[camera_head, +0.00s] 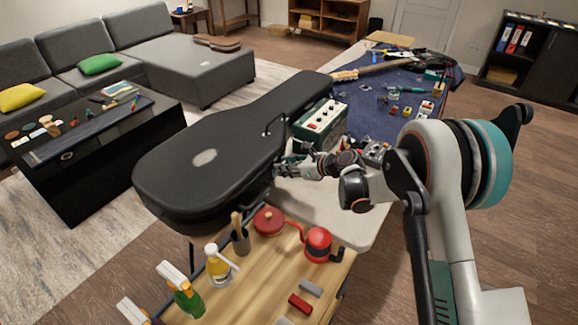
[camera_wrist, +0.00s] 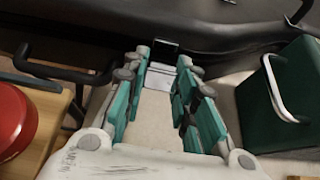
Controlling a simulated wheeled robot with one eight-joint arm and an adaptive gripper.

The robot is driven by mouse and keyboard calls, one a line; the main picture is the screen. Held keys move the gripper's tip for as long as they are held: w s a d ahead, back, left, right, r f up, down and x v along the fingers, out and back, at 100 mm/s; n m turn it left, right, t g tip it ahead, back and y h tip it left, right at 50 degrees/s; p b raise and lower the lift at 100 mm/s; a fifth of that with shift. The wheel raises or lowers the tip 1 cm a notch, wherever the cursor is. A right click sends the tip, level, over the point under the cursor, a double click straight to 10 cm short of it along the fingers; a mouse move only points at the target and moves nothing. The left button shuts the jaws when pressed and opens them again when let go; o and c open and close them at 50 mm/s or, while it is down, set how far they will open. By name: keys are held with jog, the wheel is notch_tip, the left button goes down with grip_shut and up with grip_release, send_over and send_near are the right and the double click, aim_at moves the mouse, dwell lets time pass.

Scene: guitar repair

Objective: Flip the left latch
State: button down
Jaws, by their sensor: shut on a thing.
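The black guitar case (camera_head: 215,150) lies shut on the pale bench, and its dark side crosses the top of the wrist view (camera_wrist: 235,38). My gripper (camera_head: 282,168) is at the case's near right side, beside the green amplifier box. In the wrist view, my gripper (camera_wrist: 166,68) has its teal fingers pointing at the case side. A small latch (camera_wrist: 162,70) with a silver plate and a dark upper part sits between the fingertips, and the fingers are closed on it. In the head view the latch is largely hidden by my gripper.
The green amplifier box (camera_head: 322,118) stands close right of my gripper; its silver handle shows in the wrist view (camera_wrist: 277,90). The pale bench top (camera_head: 335,205) is clear near my gripper.

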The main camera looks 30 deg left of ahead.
jog(key=shift+a+r+h, duration=0.15)
jog(key=shift+a+h, duration=0.05)
jog(key=shift+h, duration=0.2)
jog(key=c, duration=1.3)
grip_release()
jog(key=shift+w, duration=0.1)
jog(key=v, duration=1.2)
